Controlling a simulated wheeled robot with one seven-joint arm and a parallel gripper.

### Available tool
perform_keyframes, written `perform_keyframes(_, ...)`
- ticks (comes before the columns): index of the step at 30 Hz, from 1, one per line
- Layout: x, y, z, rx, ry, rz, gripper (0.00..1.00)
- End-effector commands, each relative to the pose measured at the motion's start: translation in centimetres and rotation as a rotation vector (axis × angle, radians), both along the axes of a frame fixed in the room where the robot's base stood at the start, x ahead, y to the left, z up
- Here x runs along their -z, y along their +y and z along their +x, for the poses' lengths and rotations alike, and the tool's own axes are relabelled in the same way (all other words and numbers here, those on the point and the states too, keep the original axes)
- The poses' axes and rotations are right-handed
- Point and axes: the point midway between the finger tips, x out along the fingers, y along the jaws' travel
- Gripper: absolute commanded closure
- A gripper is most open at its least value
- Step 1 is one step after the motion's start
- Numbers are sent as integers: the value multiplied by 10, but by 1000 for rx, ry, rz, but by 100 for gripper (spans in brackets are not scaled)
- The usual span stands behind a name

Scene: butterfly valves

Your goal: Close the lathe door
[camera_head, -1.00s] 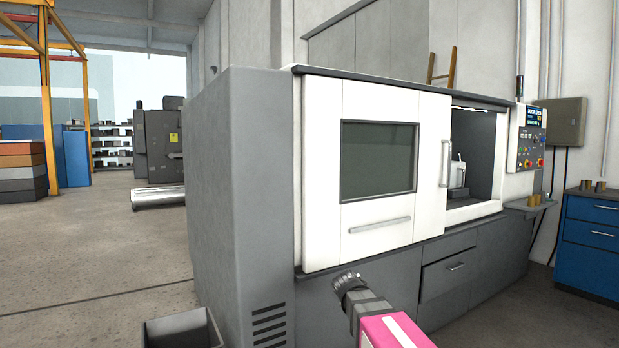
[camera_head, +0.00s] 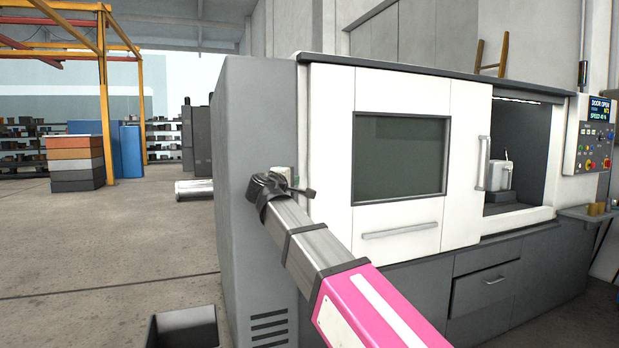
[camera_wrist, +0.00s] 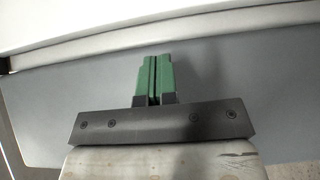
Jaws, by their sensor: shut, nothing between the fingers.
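The lathe (camera_head: 262,230) has a white door (camera_head: 464,140) with a dark window (camera_head: 400,156) and a vertical handle (camera_head: 484,163) at its right edge. The door stands open: the dark opening (camera_head: 530,140) shows to its right, with a light-coloured part inside. The control panel (camera_head: 593,134) reads "DOOR OPEN". My gripper (camera_head: 294,181) is by the lathe's front left corner, far left of the handle; I cannot tell if it touches. In the wrist view its green fingers (camera_wrist: 154,58) are shut together and empty, with grey and white surfaces beyond. The handle is not recognisable there.
A dark open bin (camera_head: 184,328) stands on the floor left of the lathe. A small shelf (camera_head: 590,214) with brass-coloured parts sits under the control panel. A horizontal bar (camera_head: 401,231) crosses the front below the window. The floor at left is largely clear.

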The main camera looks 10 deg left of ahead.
Motion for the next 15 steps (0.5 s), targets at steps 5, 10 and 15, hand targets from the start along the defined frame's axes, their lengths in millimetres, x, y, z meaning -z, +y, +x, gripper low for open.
perform_keyframes(5,-2,-1,14,1,-3,-4,100)
perform_keyframes(10,-2,-6,42,2,-2,-2,100)
perform_keyframes(15,-2,-12,70,2,-2,-2,100)
